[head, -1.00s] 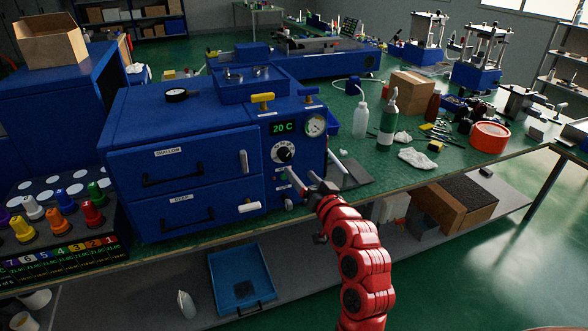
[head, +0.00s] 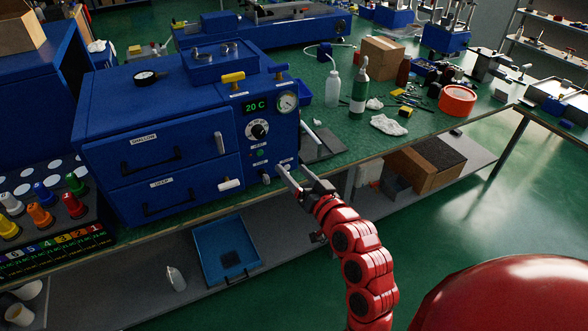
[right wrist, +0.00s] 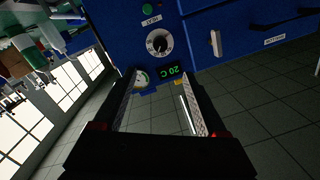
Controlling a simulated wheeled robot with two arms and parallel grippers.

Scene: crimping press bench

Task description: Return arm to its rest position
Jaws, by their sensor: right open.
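My right gripper (head: 292,172) is open and empty in the head view. Its red arm comes up from the bottom, and its fingertips are in front of the lower right part of the blue machine (head: 110,120). I cannot tell from this view whether they touch it. In the right wrist view the two open fingers (right wrist: 160,90) have nothing between them but a view past the machine's panel, with its dial (right wrist: 159,42) and 20 C display (right wrist: 169,73). That picture appears upside down. My left gripper is out of view.
The machine has two closed drawers, with handles (head: 222,143) sticking out. A blue tray (head: 208,250) lies on the lower shelf. Open floor (head: 470,220) lies at right.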

